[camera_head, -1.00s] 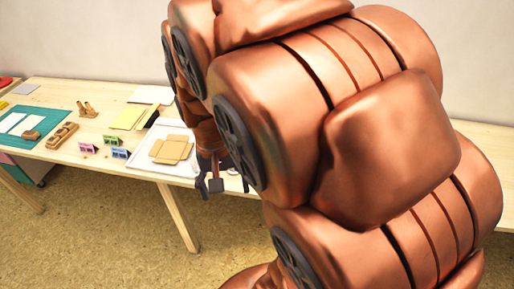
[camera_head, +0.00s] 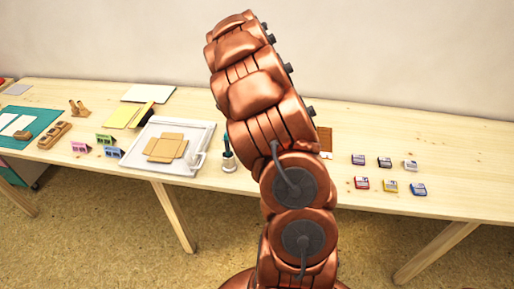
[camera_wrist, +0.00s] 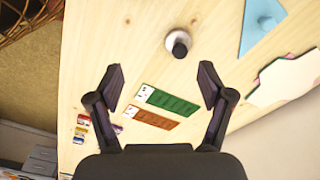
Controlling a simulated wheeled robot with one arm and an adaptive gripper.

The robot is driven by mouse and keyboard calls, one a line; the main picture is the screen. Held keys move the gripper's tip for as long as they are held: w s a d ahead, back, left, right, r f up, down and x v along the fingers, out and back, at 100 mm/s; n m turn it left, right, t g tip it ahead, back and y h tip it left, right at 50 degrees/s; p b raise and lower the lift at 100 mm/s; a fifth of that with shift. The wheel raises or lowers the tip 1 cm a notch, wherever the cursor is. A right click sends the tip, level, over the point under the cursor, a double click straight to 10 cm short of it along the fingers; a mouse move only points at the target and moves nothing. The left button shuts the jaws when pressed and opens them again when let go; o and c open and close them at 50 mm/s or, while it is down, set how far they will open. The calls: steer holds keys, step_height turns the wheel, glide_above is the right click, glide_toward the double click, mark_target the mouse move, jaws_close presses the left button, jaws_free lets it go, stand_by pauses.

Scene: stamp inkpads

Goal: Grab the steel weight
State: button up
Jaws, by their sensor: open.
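A small round grey piece with a dark upright top (camera_wrist: 179,44), which looks like the steel weight, stands on the table in the upper middle of the wrist view. My gripper (camera_wrist: 162,78) is open and empty in the wrist view. The piece appears beyond the fingertips, roughly between their lines and apart from them. My gripper is hidden behind my arm in the head view.
Green (camera_wrist: 169,101) and brown (camera_wrist: 148,118) strips lie between the fingers in the wrist view. A blue sheet (camera_wrist: 257,28) lies upper right. A pale tray (camera_head: 203,135) with cardboard is left of my arm; several small inkpads (camera_head: 390,186) are right.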

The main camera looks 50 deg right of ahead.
steer(key=d+f+m, duration=0.1)
steer(key=d+f, duration=0.1)
steer(key=w+d+f+m, duration=0.1)
steer(key=f, duration=0.1)
steer(key=shift+w+d+f, duration=0.15)
steer(key=shift+d, duration=0.25)
steer(key=shift+w+d+f+p, duration=0.1)
steer(key=shift+f+p, duration=0.5)
steer(key=shift+f, duration=1.35)
steer(key=shift+w+f+p, duration=0.1)
steer(key=shift+f+p, duration=0.5)
steer(key=shift+f, duration=1.35)
steer(key=c, duration=1.5)
